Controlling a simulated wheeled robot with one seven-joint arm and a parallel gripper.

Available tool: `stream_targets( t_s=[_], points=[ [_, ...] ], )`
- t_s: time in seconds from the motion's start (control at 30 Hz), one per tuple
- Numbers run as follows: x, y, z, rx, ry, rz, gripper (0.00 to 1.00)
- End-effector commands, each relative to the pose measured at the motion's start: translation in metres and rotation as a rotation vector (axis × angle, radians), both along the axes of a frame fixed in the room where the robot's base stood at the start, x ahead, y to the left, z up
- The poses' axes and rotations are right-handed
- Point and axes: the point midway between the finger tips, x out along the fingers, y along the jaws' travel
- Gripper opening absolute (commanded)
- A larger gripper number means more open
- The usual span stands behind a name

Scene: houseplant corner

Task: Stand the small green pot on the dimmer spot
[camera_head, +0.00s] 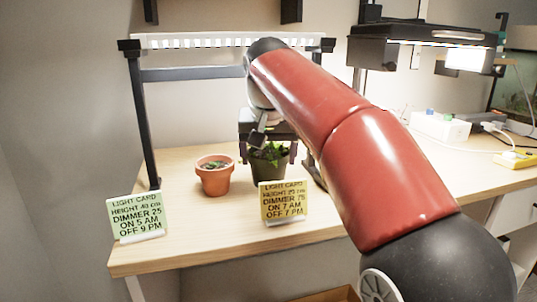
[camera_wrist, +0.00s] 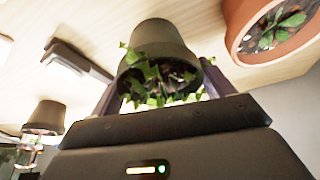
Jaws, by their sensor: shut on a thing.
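My gripper (camera_head: 268,148) is shut on a small dark green pot (camera_head: 268,174) with a leafy plant. In the wrist view, my gripper (camera_wrist: 161,86) has a finger on either side of the pot (camera_wrist: 160,42). The pot looks upright behind the yellow card (camera_head: 284,202), which reads dimmer 75 and hides part of its base. I cannot tell whether it touches the table. A pale green card (camera_head: 136,216) at the table's left end reads dimmer 25, height 40 cm.
A terracotta pot (camera_head: 215,178) stands just left of the held pot, between the two cards. A dark post (camera_head: 143,125) rises behind the left card. Another dark pot (camera_wrist: 45,117) shows in the wrist view. A power strip (camera_head: 440,126) lies at right on the wooden table (camera_head: 190,235).

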Motion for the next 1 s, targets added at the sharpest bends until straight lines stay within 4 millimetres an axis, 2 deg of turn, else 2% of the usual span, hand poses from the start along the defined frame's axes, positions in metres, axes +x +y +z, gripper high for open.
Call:
stream_targets(
  t_s=[0.03, 0.07, 0.2, 0.4, 0.53, 1.0],
  points=[
    [0.0, 0.0, -0.002, 0.0, -0.001, 0.0, 0.53],
    [0.0, 0.0, -0.002, 0.0, 0.0, 0.0, 0.84],
    [0.0, 0.0, -0.001, 0.0, 0.0, 0.0, 1.0],
    [0.0, 0.0, -0.001, 0.0, 0.0, 0.0, 1.0],
    [-0.002, 0.0, 0.009, 0.0, -0.001, 0.0, 1.0],
    [-0.037, 0.0, 0.096, 0.002, 0.0, 0.002, 1.0]
  ],
)
